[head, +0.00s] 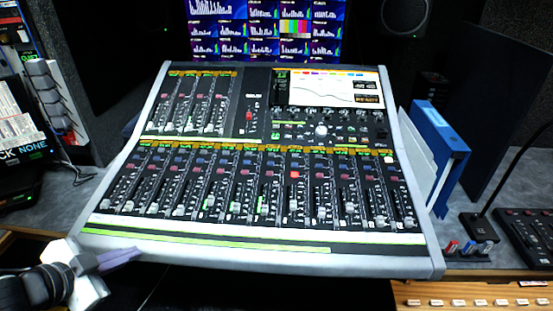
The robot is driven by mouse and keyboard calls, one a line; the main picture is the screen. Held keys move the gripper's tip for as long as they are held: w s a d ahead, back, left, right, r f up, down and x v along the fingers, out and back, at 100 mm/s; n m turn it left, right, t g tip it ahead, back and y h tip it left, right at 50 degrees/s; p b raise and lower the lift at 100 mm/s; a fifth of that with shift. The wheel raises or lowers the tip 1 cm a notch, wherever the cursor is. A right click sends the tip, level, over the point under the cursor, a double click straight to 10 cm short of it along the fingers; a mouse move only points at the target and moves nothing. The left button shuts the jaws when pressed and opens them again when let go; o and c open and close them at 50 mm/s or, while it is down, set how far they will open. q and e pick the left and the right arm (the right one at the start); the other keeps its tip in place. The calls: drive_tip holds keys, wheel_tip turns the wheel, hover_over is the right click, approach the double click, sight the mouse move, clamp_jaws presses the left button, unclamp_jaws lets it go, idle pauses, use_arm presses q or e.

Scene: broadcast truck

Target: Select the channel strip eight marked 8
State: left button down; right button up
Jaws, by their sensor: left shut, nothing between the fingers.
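The mixing console (436,258) fills the middle of the head view, tilted up towards the back. Its lower row holds several channel strips with faders, small buttons and green lit displays. One button (295,174) right of the middle of this row glows bright red. The strip numbers are too small to read, so I cannot tell which strip is marked 8. My left gripper (122,257) is shut and empty at the console's front left corner, well away from the strip buttons. My right gripper is not in view.
A shorter bank of strips (198,103) and a screen (325,87) occupy the console's upper part. Blue binders (437,150) stand to the right. A gooseneck microphone (482,225) and a button panel (531,233) lie farther right. The space above the console's face looks clear.

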use_arm(q)
drive_tip(key=s+d+f+n, duration=0.2)
drive_tip(key=s+f, duration=0.2)
drive_tip(key=f, duration=0.3)
drive_tip(key=s+d+f+n, duration=0.3)
drive_tip(key=s+f, duration=0.1)
drive_tip(key=f, duration=0.3)
drive_tip(key=s+d+f+n, duration=0.1)
drive_tip(key=s+d+f, duration=0.2)
drive_tip(key=d, duration=0.3)
drive_tip(key=s+d+f+n+g, duration=0.1)
drive_tip(key=s+d+f, duration=0.3)
drive_tip(key=d, duration=0.2)
drive_tip(key=shift+s+d+f+n+g, duration=0.2)
drive_tip(key=shift+d+n+g, duration=0.1)
drive_tip(key=shift+d+n, duration=0.1)
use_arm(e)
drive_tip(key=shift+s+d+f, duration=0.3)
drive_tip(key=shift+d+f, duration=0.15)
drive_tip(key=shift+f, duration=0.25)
use_arm(q)
drive_tip(key=shift+a, duration=0.1)
